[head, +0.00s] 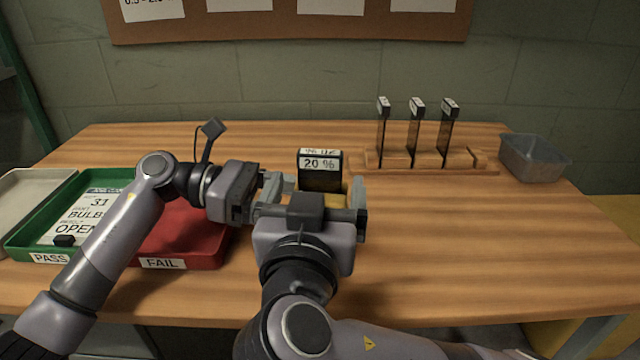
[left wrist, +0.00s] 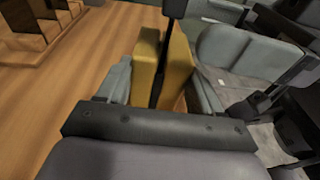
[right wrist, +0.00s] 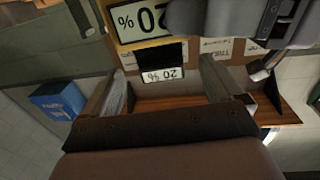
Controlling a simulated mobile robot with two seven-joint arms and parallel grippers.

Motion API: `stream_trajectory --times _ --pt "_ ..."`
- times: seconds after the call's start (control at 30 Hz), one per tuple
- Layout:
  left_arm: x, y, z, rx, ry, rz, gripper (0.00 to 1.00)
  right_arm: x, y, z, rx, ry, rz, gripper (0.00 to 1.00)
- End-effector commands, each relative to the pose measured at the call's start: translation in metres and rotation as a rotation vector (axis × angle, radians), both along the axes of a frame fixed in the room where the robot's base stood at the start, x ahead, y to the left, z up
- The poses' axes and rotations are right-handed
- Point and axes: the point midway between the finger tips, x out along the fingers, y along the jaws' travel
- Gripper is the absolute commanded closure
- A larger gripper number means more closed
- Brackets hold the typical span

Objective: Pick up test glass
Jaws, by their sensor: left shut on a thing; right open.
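A dark test glass with a white "20 %" label (head: 320,165) stands upright near the middle of the table. Its lower part sits between two yellow blocks (left wrist: 177,70), and the dark plate shows edge-on between them. My left gripper (head: 285,188) comes in from the left and is shut on the yellow blocks, one finger on each outer side. My right gripper (head: 312,203) is open in front of the glass and hides its lower part in the head view. In the right wrist view, the labelled glass (right wrist: 162,74) appears between and beyond the open fingers.
A wooden rack (head: 430,160) holds three more dark labelled plates at the back right. A grey bin (head: 535,160) is right of it. The red FAIL tray (head: 185,238) and green PASS tray (head: 25,240) lie at left. The table's right front is clear.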

Motion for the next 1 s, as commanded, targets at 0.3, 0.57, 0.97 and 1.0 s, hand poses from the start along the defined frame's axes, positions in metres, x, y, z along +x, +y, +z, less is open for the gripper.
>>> stream_trajectory --times 0.3,0.57,0.97,1.0 --pt "0.0 0.0 -0.003 0.005 0.002 0.0 0.54 0.03 -0.004 -0.002 -0.004 -0.003 -0.002 0.06" --pt "0.0 0.0 -0.003 0.005 0.003 -0.001 0.54 0.063 -0.007 -0.006 -0.003 -0.002 0.0 0.06" --pt "0.0 0.0 -0.003 0.005 0.003 -0.001 0.54 0.067 -0.007 -0.006 -0.001 0.001 0.003 0.45" --pt "0.0 0.0 -0.003 0.005 0.003 -0.001 0.54 0.067 -0.007 -0.006 -0.001 0.001 0.003 0.58"
